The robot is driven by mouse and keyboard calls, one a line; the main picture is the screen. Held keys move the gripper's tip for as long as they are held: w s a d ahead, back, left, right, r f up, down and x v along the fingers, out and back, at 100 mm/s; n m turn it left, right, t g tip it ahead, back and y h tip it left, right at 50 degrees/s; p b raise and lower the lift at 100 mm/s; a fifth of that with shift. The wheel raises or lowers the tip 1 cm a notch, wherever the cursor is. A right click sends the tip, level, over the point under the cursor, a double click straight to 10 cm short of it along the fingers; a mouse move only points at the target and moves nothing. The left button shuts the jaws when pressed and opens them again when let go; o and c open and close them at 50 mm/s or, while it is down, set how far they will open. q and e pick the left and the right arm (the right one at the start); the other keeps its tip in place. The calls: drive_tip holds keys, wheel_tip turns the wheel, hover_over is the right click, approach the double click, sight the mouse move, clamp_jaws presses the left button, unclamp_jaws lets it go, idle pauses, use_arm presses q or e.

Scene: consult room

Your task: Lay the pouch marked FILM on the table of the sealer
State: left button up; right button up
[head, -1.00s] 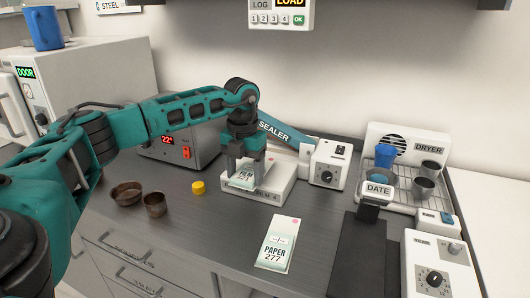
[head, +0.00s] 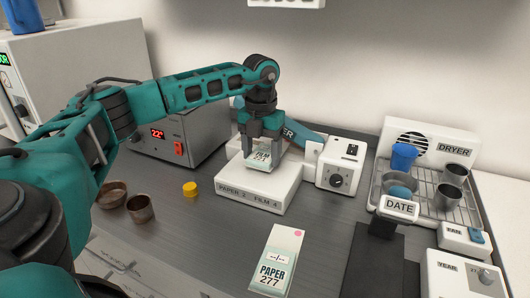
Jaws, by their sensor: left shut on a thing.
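My left gripper (head: 263,152) points down over the back part of the table. It is shut on the small white and green pouch marked FILM (head: 262,158). The fingers cover the pouch's sides, and I cannot tell whether its lower edge touches the table. My right gripper is not in view.
A pouch marked PAPER 277 (head: 273,265) lies on the dark counter in front. A yellow cap (head: 190,189) and two brown bowls (head: 140,208) stand at left. A DATE stamp (head: 400,207) and a dryer rack (head: 447,215) with cups stand at right.

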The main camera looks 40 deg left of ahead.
use_arm(q)
drive_tip(key=shift+w+f, duration=0.1)
drive_tip(key=shift+f, duration=0.8)
drive_tip(key=shift+s+r, duration=0.35)
drive_tip(key=shift+s, duration=0.05)
drive_tip(key=shift+d+f, duration=0.1)
drive_tip(key=shift+f, duration=0.05)
drive_tip(key=o, duration=1)
wheel_tip(320, 180, up, 12)
